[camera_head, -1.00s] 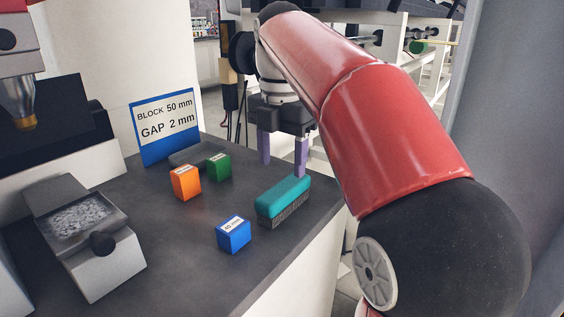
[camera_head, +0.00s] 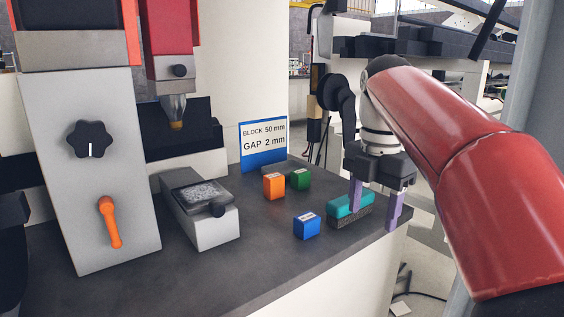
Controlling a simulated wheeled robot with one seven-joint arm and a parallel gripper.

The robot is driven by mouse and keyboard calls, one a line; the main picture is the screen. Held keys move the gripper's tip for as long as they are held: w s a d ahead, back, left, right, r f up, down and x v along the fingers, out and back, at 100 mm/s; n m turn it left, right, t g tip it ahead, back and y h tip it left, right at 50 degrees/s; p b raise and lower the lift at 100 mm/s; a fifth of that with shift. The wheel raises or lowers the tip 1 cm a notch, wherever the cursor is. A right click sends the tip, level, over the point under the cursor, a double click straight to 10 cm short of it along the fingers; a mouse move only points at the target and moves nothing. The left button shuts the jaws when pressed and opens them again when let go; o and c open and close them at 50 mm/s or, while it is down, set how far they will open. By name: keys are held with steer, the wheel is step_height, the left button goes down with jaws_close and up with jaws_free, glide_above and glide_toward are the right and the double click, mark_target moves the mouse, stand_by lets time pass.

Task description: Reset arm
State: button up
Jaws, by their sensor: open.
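My gripper (camera_head: 377,207) hangs from my red arm at the right of the head view. Its two purple fingers point down and are apart, with nothing held between them. I cannot tell whether a finger touches the brush. My arm reaches in from the lower right.
A blue block (camera_head: 307,226), an orange block (camera_head: 274,186) and a green block (camera_head: 299,179) stand on the bench (camera_head: 270,246). A sign (camera_head: 263,147) stands behind them.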

steer(key=s+f+m+t, duration=0.5)
steer(key=s+f+m, duration=1.1)
steer(key=m, duration=0.9)
step_height(320, 180, down, 2)
steer(key=shift+s+f+t, duration=0.15)
steer(key=shift+f+t, duration=0.1)
steer(key=shift+t, duration=0.05)
steer(key=shift+o, duration=0.4)
steer(key=shift+a, duration=0.15)
